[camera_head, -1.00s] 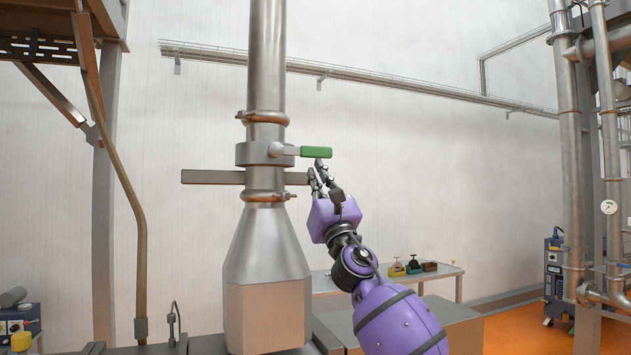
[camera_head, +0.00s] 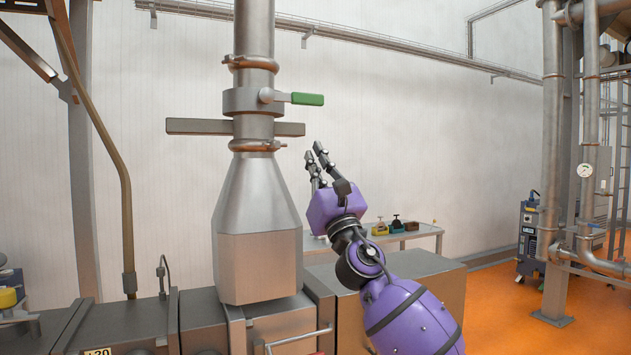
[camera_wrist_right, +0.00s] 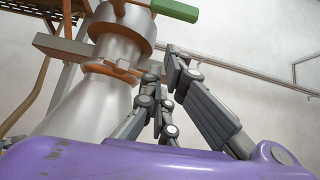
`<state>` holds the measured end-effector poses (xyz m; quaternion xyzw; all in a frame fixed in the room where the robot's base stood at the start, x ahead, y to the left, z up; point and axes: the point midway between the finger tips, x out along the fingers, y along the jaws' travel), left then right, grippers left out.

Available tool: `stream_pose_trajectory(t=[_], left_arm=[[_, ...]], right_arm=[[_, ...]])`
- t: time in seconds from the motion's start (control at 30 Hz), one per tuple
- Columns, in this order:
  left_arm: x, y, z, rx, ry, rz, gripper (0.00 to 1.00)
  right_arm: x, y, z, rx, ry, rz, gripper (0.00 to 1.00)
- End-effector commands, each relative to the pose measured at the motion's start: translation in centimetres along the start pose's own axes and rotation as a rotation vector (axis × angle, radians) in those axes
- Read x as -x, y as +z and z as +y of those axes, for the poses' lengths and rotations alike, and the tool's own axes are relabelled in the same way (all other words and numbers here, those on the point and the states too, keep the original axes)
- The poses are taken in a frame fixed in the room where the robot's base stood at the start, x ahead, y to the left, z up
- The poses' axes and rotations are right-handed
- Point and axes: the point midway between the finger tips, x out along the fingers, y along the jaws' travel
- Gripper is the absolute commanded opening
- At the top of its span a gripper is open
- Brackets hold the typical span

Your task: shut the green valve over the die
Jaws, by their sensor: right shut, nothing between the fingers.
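The green valve handle (camera_head: 307,99) points right from the steel valve body (camera_head: 240,101) on the vertical pipe, lying about level, across the pipe. It also shows at the top of the right wrist view (camera_wrist_right: 174,10). Below the valve, a steel hopper (camera_head: 256,205) widens downward over a metal machine. My right gripper (camera_head: 316,165), on a purple arm, is below the handle and a little to its right, apart from it, with its fingers pointing up. It is shut and empty; its dark fingers (camera_wrist_right: 166,92) also show in the right wrist view. My left gripper is not in view.
A flat metal bar (camera_head: 195,126) crosses the pipe below the valve. A table (camera_head: 424,231) with small coloured clamp-like items stands behind my right arm. Pipes with a gauge (camera_head: 585,170) and a dark blue unit (camera_head: 529,237) are at the right. Air right of the handle is clear.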

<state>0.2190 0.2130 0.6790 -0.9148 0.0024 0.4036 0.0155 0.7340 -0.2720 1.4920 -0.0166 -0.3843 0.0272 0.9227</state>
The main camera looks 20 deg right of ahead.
Motion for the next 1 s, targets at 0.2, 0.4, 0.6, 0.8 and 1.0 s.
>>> stream_pose_trajectory(t=[0.2, 0.4, 0.6, 0.8, 1.0], left_arm=[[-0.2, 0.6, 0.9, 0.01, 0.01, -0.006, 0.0], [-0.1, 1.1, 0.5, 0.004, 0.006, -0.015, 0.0], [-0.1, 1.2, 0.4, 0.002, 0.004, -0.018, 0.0], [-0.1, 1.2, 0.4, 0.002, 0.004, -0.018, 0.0], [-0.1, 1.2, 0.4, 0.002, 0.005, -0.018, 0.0]], right_arm=[[3.4, -0.4, 0.2, 0.0, 0.002, 0.005, 0.0], [4.1, -0.2, 0.2, -0.001, 0.0, 0.003, 0.0], [4.1, -0.2, 0.2, 0.0, 0.0, 0.003, 0.0], [4.1, -0.2, 0.2, -0.001, 0.0, 0.003, 0.0], [6.6, -3.2, -0.1, -0.102, -0.04, 0.06, 0.0]])
